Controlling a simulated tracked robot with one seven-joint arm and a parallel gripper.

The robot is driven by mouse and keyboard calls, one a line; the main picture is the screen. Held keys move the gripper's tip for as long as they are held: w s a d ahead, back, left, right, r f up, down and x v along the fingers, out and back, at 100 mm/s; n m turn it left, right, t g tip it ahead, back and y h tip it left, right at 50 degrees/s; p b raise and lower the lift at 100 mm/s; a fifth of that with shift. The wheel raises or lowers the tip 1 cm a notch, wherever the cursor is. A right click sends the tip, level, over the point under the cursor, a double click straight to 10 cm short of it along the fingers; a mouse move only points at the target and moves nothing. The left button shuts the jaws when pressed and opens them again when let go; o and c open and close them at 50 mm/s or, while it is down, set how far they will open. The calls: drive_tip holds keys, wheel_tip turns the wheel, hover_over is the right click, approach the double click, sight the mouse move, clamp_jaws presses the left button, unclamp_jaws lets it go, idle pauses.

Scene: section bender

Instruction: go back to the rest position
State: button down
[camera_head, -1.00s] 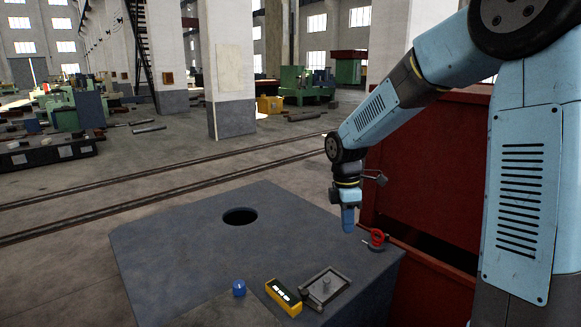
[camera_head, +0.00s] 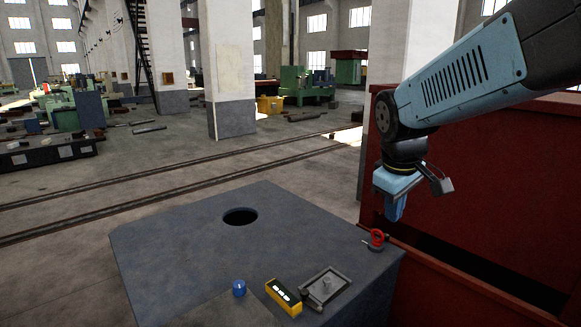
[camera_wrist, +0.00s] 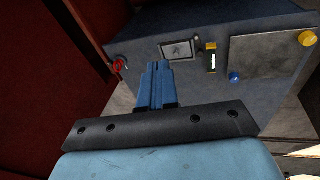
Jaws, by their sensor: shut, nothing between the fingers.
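My gripper (camera_head: 396,207) hangs from my arm on the right of the head view, in front of the red cabinet and above the right edge of the grey block. Its blue fingers point down and are shut with nothing between them. The fingers also show in the wrist view (camera_wrist: 155,85), held together. They are apart from the grey block (camera_head: 180,250) and its objects.
The red cabinet (camera_head: 460,215) stands close on the right.

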drive_tip(key=s+d+r+m+t+y, duration=0.1)
drive_tip(key=s+d+r+m+t, duration=0.1)
drive_tip(key=s+m, duration=0.5)
drive_tip(key=shift+s+d+r+t, duration=0.25)
drive_tip(key=shift+s+d+t, duration=0.15)
drive_tip(key=shift+s, duration=1.2)
